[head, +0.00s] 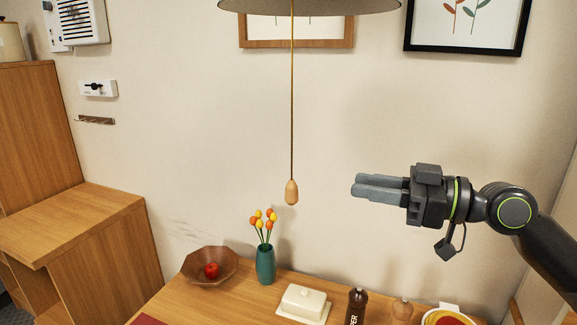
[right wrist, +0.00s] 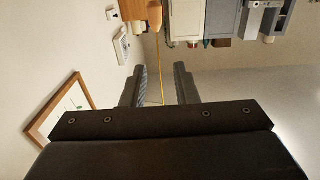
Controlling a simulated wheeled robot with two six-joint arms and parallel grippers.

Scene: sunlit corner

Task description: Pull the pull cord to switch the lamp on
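The lamp's dark shade (head: 310,5) shows at the top of the head view; its bulb is out of sight. The thin pull cord (head: 292,100) hangs straight down from it to a wooden knob (head: 291,192). My right gripper (head: 356,187) is level with the knob and to its right, apart from it, fingers pointing left. In the right wrist view the gripper (right wrist: 161,80) is open and empty. The knob (right wrist: 154,14) and cord (right wrist: 161,75) show in line with the gap between the fingers, beyond the tips. My left gripper is out of view.
Below, a wooden table (head: 225,300) holds a bowl (head: 190,266) with a red apple (head: 211,270), a teal vase of flowers (head: 265,264), a butter dish (head: 303,302) and a dark pepper mill (head: 356,306). The air around the knob is clear.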

